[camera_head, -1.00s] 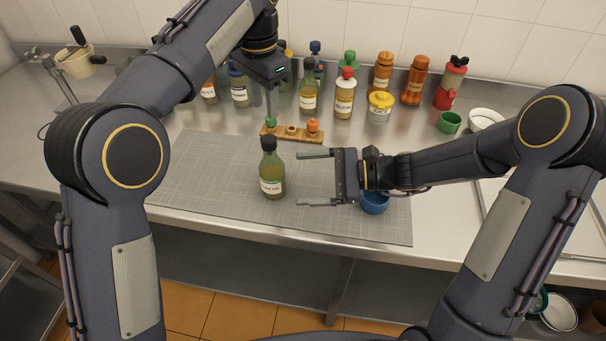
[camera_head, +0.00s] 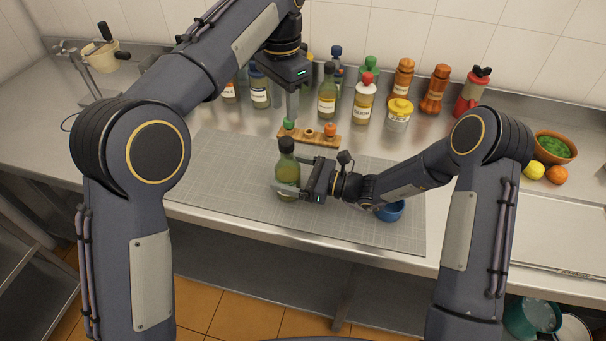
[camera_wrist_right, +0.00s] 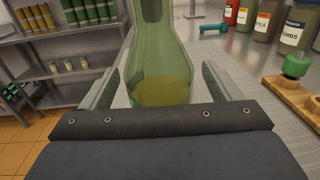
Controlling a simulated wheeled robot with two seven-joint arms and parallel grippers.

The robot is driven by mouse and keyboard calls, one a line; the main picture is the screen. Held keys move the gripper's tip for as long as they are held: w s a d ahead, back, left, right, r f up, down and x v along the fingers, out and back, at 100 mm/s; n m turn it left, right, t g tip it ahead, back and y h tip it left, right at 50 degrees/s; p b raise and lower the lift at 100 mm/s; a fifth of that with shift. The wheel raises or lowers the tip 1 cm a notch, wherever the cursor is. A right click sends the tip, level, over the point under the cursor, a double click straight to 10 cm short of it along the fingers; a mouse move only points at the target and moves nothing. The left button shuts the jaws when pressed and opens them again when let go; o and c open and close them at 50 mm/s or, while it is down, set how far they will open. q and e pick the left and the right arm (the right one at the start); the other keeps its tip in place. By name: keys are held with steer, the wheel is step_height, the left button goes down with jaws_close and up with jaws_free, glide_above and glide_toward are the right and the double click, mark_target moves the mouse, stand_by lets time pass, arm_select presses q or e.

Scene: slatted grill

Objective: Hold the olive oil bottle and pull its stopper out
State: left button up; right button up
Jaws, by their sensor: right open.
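The green glass olive oil bottle (camera_head: 287,171) stands upright on the grey mat, with a dark stopper (camera_head: 286,144) in its neck. My right gripper (camera_head: 292,180) reaches in from the right at body height, with its fingers on either side of the bottle. In the right wrist view the bottle (camera_wrist_right: 161,62) stands between the open fingers, with gaps beside it; its top is cut off. My left gripper (camera_head: 291,104) points down behind the bottle, above the stopper rack. Its fingers overlap from this side, so their opening cannot be told.
The wooden rack (camera_head: 322,140) with green and orange stoppers lies behind the bottle. A blue bowl (camera_head: 390,211) sits under my right forearm. Bottles, jars and mills line the back wall. The left part of the mat (camera_head: 222,175) is clear.

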steer(key=shift+w+a, duration=0.1)
steer(key=shift+a, duration=0.2)
steer(key=c, duration=1.2)
steer(key=o, duration=0.6)
steer(key=c, duration=0.6)
steer(key=shift+o, duration=0.2)
